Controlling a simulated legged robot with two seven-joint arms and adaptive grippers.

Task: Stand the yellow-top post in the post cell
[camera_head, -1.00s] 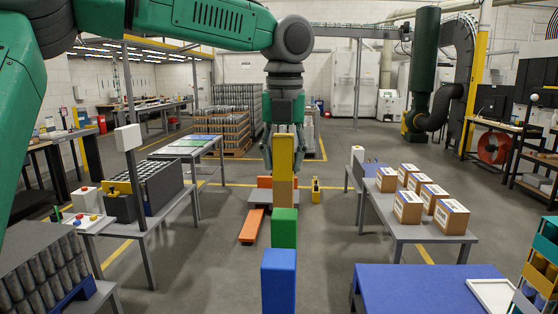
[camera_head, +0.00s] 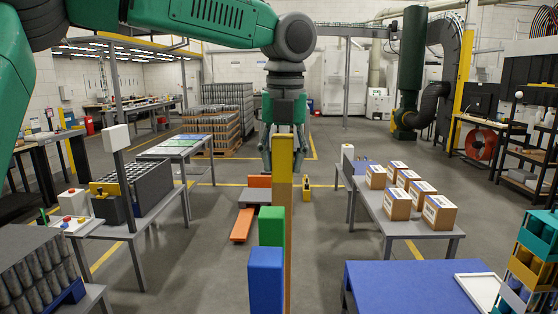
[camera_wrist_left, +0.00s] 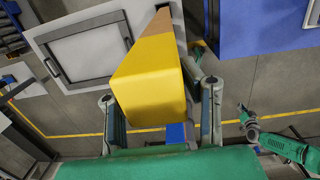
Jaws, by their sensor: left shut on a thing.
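The yellow-top post (camera_head: 284,155) is upright, yellow above and tan below. My left gripper (camera_head: 283,165) reaches down from above and is shut on its upper part. In the left wrist view the yellow top (camera_wrist_left: 150,95) is between the fingers of my left gripper (camera_wrist_left: 162,110). A green post (camera_head: 271,228) and a blue post (camera_head: 266,280) stand in front of it and beside its tan lower part in the head view. The post's foot and the cell floor are out of sight. My right gripper does not show in the head view.
A blue-topped table (camera_head: 400,285) and a white tray (camera_head: 478,290) are at the lower right. A grey table (camera_head: 405,228) bears several cartons. A bench (camera_head: 150,212) with dark cans is at the left. Open floor (camera_head: 340,225) lies beyond the posts.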

